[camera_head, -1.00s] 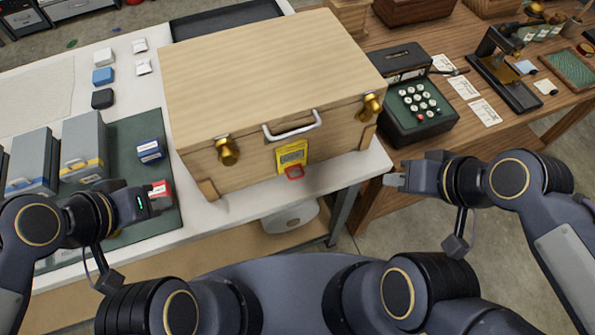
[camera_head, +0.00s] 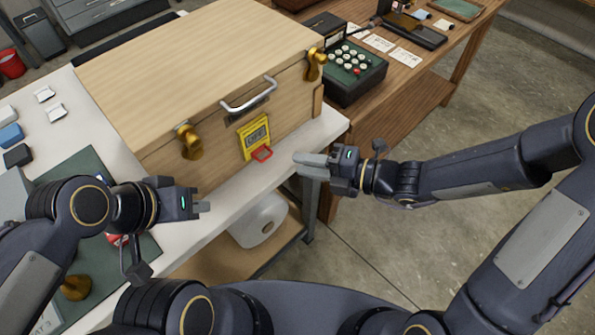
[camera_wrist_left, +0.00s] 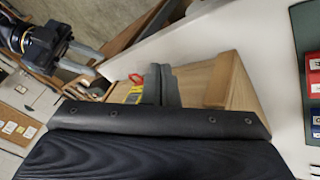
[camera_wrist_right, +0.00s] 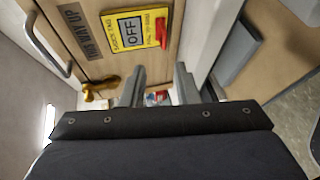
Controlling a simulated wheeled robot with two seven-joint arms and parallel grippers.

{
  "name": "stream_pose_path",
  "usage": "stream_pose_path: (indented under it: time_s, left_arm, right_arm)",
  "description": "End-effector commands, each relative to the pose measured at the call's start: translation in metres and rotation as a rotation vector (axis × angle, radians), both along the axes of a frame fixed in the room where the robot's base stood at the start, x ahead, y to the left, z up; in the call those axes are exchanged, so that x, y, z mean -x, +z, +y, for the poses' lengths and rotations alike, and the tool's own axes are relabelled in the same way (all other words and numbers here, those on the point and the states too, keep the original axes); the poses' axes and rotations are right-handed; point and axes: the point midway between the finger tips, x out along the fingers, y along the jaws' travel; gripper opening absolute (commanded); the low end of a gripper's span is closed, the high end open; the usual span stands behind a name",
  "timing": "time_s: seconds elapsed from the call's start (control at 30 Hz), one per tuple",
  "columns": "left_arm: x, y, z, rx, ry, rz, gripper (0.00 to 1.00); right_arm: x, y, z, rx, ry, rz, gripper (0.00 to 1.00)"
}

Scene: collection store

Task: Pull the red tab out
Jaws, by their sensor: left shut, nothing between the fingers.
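The red tab (camera_head: 262,154) is a small red loop at the lower edge of a yellow tag (camera_head: 254,137) on the front of a wooden crate (camera_head: 217,143). In the right wrist view the red tab (camera_wrist_right: 161,31) sits at the yellow tag's edge, and the tag's display (camera_wrist_right: 131,32) reads OFF. My right gripper (camera_head: 299,165) is open and empty, to the right of the tab and apart from it. My left gripper (camera_head: 204,207) is shut and empty, in front of the crate, below and left of the tab.
The crate has a metal handle (camera_head: 249,94) and brass latches (camera_head: 189,141) on its front. It stands on a white table (camera_head: 220,190). A wooden bench (camera_head: 432,85) with a keypad box (camera_head: 350,72) is at the right. Floor (camera_head: 450,225) is open at the lower right.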

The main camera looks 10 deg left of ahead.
Motion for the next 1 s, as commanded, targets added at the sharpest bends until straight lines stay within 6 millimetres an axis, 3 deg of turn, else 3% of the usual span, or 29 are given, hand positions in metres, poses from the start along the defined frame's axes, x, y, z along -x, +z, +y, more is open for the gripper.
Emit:
stream_pose_path:
  time_s: [0.1,0.6,0.97,1.0]
  left_arm:
    - [0.000,-0.002,0.000,0.000,0.000,0.000,0.00]
    - [0.000,-0.006,0.000,0.000,0.000,-0.001,0.00]
    - [0.000,-0.006,0.000,0.000,0.000,0.000,0.00]
    - [0.000,-0.006,0.000,0.000,0.000,0.000,0.00]
  right_arm:
    - [-0.004,-0.010,0.007,-0.024,-0.033,0.086,0.28]
    - [-0.022,-0.024,0.071,-0.024,-0.034,0.087,0.28]
    - [-0.024,-0.025,0.077,-0.023,-0.037,0.085,0.28]
    - [-0.024,-0.025,0.077,-0.023,-0.037,0.085,0.24]
